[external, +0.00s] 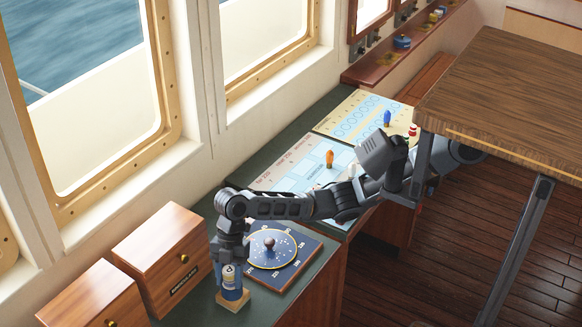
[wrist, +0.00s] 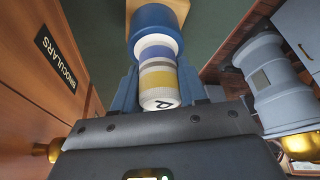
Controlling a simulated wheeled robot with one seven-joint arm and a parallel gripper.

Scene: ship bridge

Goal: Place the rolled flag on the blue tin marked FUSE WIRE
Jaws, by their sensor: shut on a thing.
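The rolled flag (wrist: 160,78) is a short striped cylinder with white, yellow, grey and blue bands and a dark letter on its white end. My gripper (wrist: 157,88) is shut on it, one finger on each side. In the external view my gripper (external: 230,262) points down at the front left, with the flag (external: 228,272) between its fingers. A wider blue tin (wrist: 155,18) shows directly beyond the flag's far end. The blue tin (external: 234,294) stands on a small wooden block. I cannot tell whether flag and tin touch. The tin's lettering is not readable.
Wooden drawer boxes (external: 163,255), one labelled BINOCULARS, stand close left of my gripper. A dark blue dial board (external: 285,243) lies close to its right. Charts with small orange (external: 329,158) and blue (external: 387,118) pieces lie farther along the green counter.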

